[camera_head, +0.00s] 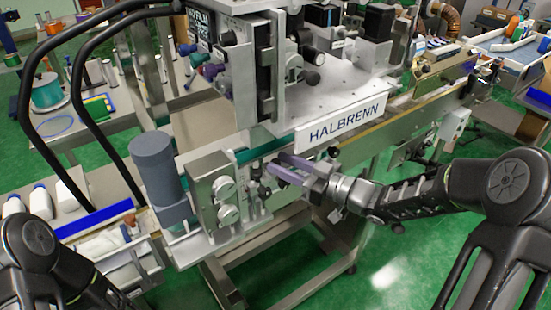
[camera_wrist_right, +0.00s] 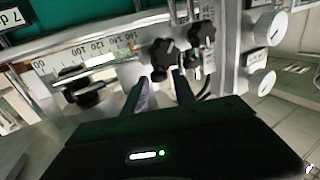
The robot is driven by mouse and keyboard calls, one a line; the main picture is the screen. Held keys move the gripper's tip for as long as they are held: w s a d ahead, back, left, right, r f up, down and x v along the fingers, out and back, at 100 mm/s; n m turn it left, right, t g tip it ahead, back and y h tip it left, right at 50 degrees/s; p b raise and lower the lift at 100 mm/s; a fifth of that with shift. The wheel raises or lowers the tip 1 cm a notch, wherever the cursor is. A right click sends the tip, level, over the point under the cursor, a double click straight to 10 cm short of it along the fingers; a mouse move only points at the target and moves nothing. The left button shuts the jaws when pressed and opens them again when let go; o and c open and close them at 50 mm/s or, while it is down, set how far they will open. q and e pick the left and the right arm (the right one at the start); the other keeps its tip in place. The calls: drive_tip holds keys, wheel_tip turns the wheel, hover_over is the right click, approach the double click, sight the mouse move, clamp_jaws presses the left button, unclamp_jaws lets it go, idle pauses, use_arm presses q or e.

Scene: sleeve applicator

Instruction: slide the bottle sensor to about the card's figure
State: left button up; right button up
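My right gripper (camera_head: 283,170) is at the front of the machine, beside the rail below the HALBRENN plate. In the right wrist view its two fingers (camera_wrist_right: 160,82) are apart, with a gap between their tips. A black lobed knob (camera_wrist_right: 161,58) stands just beyond the tips, and I cannot tell whether they touch it. A second black knob (camera_wrist_right: 201,37) is to its right. I cannot tell for sure which fitting is the bottle sensor. The card's figure is not readable. My left gripper is out of view.
Another black knob (camera_wrist_right: 86,92) sits below the scale. White dials (camera_wrist_right: 265,30) are on the box at right. A grey motor cylinder (camera_head: 158,168) stands left of the dial box (camera_head: 222,190). The HALBRENN plate (camera_head: 341,122) overhangs the rail close to my right wrist.

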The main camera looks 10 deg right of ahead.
drive_tip(key=shift+x, duration=1.25)
clamp_jaws()
idle(0.4)
